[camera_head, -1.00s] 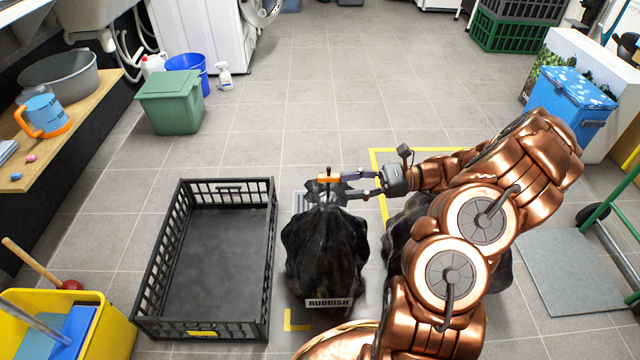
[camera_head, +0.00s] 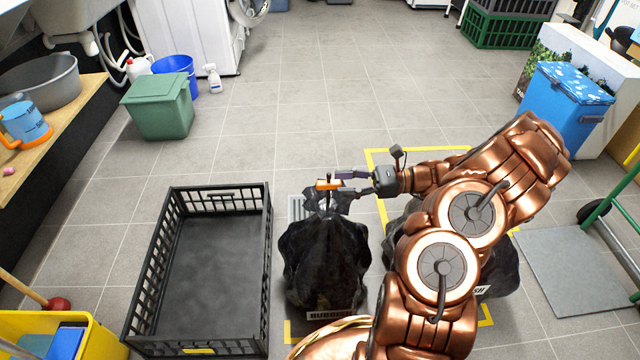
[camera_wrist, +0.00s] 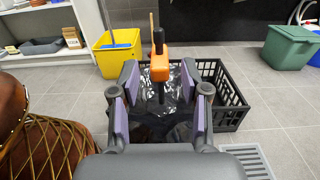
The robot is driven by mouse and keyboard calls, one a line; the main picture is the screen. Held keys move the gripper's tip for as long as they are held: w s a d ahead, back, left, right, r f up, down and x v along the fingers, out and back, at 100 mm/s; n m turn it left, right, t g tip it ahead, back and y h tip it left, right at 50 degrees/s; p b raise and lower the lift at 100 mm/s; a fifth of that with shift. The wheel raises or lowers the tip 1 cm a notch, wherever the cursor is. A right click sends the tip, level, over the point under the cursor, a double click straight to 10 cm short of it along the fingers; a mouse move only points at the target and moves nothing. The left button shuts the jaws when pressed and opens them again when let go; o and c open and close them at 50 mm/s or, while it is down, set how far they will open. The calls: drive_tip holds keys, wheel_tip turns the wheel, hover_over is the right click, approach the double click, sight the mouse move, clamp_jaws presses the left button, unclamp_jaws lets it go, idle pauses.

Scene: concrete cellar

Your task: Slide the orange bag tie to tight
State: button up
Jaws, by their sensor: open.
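The orange bag tie (camera_head: 328,185) sits around the gathered neck of a black rubbish bag (camera_head: 322,262) standing on the floor. A dark stem sticks up from the tie. In the wrist view the tie (camera_wrist: 160,70) shows as an orange block, with black bag plastic (camera_wrist: 150,100) below it. My gripper (camera_head: 341,182) is open, to the right of the tie, its fingertips close to it. In the wrist view my gripper's purple-padded fingers (camera_wrist: 159,84) stand either side of the line to the tie. Whether they touch it I cannot tell.
An empty black crate (camera_head: 265,255) stands just left of the bag. Another black bag (camera_head: 497,272) lies partly hidden behind my arm. A yellow bucket (camera_head: 95,335), a green bin (camera_head: 160,115) and a blue bin (camera_head: 565,105) stand around.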

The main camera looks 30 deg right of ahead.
sight(331, 184)
drive_tip(key=b+x, duration=0.1)
drive_tip(key=x, duration=0.5)
drive_tip(key=shift+a+b, duration=0.1)
drive_tip(key=shift+b, duration=0.3)
drive_tip(key=shift+c, duration=0.3)
clamp_jaws()
